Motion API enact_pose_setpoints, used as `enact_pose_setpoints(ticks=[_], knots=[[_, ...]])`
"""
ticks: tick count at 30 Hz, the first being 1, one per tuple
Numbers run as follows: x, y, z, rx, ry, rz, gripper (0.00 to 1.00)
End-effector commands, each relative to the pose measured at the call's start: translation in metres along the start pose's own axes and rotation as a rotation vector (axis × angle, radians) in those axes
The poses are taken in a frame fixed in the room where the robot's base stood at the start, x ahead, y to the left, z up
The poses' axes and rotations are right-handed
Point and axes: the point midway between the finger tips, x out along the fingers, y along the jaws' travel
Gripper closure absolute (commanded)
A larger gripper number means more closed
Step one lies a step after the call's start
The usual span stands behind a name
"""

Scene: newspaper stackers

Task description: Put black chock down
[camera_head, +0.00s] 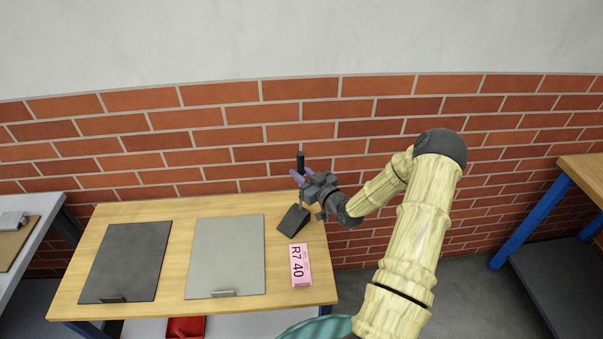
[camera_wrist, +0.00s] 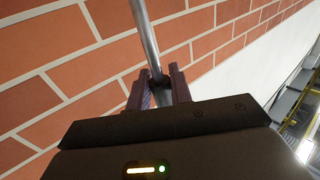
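The black chock (camera_head: 293,219) is a dark wedge at the back right of the wooden table, below my gripper. A thin upright handle appears to belong to it, with a black top (camera_head: 300,161) showing above my fingers. Part of the handle is hidden by my gripper. My gripper (camera_head: 302,176) is beside the handle, its purple fingers on either side. In the wrist view, a grey metal rod (camera_wrist: 147,35) runs between the fingers of my gripper (camera_wrist: 158,84), which look closed on it. I cannot tell whether the wedge touches the table.
The wooden table (camera_head: 179,258) also holds a dark panel (camera_head: 127,260), a grey panel (camera_head: 226,255) and a pink box (camera_head: 300,265) marked "R7 40", in front of the chock. A brick wall (camera_head: 230,115) stands behind. Another table (camera_head: 583,174) is at right.

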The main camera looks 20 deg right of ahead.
Motion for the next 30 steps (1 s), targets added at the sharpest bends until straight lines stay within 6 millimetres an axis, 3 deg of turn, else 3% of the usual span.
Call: enact_pose_setpoints(ticks=[1,3,16,20,30], knots=[[-0.001,0.001,0.0,0.0,0.0,0.002,0.71],[-0.001,0.001,0.0,0.0,0.0,0.003,0.57],[-0.003,0.002,-0.002,0.0,-0.001,0.003,0.57],[-0.02,0.001,0.0,-0.001,-0.002,0.002,0.57],[-0.087,0.001,0.001,0.0,-0.001,0.003,0.57]])
